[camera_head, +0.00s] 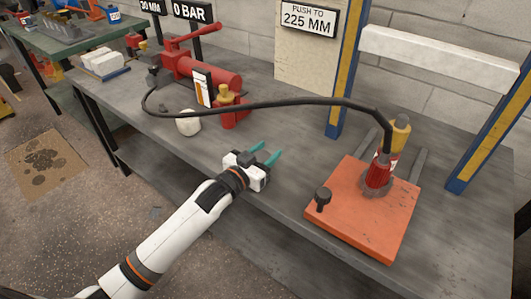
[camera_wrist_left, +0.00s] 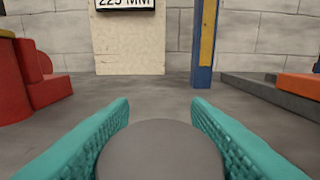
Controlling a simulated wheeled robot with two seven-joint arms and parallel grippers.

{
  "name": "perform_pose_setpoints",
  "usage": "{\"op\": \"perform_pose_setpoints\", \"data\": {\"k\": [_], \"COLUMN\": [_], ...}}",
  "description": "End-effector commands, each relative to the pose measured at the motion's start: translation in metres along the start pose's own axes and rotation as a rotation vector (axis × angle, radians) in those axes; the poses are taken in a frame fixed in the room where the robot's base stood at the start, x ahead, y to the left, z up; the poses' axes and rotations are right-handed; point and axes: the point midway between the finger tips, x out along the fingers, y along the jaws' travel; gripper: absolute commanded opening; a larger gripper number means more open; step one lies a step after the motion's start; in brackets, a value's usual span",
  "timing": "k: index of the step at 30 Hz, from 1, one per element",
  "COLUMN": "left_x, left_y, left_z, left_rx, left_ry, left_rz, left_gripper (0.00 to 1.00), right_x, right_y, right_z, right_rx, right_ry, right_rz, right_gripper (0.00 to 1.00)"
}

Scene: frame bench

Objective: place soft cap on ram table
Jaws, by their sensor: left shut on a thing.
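My left gripper (camera_head: 265,158) has teal fingers and is low over the bench's front part, left of the orange plate. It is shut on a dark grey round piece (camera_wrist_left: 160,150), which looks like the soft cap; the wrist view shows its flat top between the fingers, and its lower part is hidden. In the head view it is hard to make out. The orange plate (camera_head: 345,225), apparently the ram table, lies on the bench at the right. A red ram (camera_head: 377,176) stands on it, with a small black knob (camera_head: 322,197) at its left edge. My right gripper is not in view.
A black hose (camera_head: 290,103) arches from the red pump (camera_head: 205,70) to the ram. Blue-yellow posts (camera_head: 340,90) rise behind. The bench between gripper and plate is clear.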

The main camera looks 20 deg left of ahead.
Motion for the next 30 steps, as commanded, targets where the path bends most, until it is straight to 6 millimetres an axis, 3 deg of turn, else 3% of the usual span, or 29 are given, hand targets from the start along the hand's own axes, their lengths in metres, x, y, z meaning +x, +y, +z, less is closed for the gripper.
{"op": "perform_pose_setpoints", "data": {"k": [3, 4, 8, 19, 23, 30], "left_x": [0.0, 0.0, 0.0, -0.004, -0.025, -0.079], "left_y": [0.0, 0.0, 0.0, 0.0, 0.0, 0.0], "left_z": [-0.003, -0.003, -0.003, 0.0, 0.0, -0.001], "left_rx": [0.0, 0.0, 0.0, 0.0, 0.0, -0.001], "left_ry": [0.0, 0.001, 0.001, 0.001, 0.004, 0.004], "left_rz": [0.0, 0.0, 0.0, 0.0, 0.0, 0.0], "left_gripper": [0.18, 0.47, 0.65, 0.65, 0.65, 0.65], "right_x": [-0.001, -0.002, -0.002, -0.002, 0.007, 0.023], "right_y": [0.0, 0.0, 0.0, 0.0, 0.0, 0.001], "right_z": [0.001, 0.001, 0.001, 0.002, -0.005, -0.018], "right_rx": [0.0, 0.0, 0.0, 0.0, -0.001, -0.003], "right_ry": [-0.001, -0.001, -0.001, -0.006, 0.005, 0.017], "right_rz": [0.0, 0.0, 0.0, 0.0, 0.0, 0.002], "right_gripper": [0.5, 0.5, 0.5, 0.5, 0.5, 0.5]}}
